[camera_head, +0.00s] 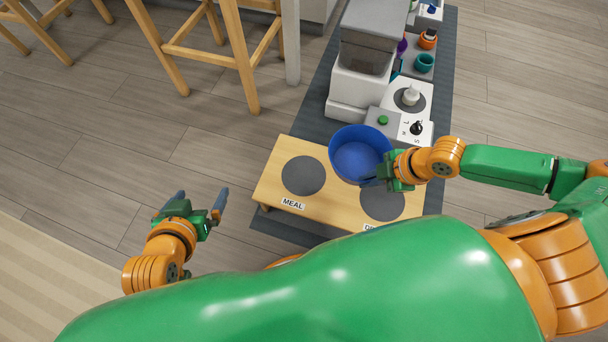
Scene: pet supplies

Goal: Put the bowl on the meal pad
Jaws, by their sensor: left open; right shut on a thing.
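A blue bowl (355,158) is held by its right, near side in my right gripper (378,180), which is shut on it. The bowl is upright and appears to be above the back edge of a low wooden stand, between its two dark round pads; its exact height cannot be told. The meal pad (303,175) is the left pad, with a "MEAL" label (293,203) in front. My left gripper (197,207) is open and empty over the floor, left of the stand.
The wooden stand (268,188) rests on a dark mat (318,104). Its right pad (382,203) is partly covered by my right gripper. Behind are a grey-white dispenser (350,95), a panel with knobs (408,100) and cups (424,63). Wooden stools (240,60) stand at upper left.

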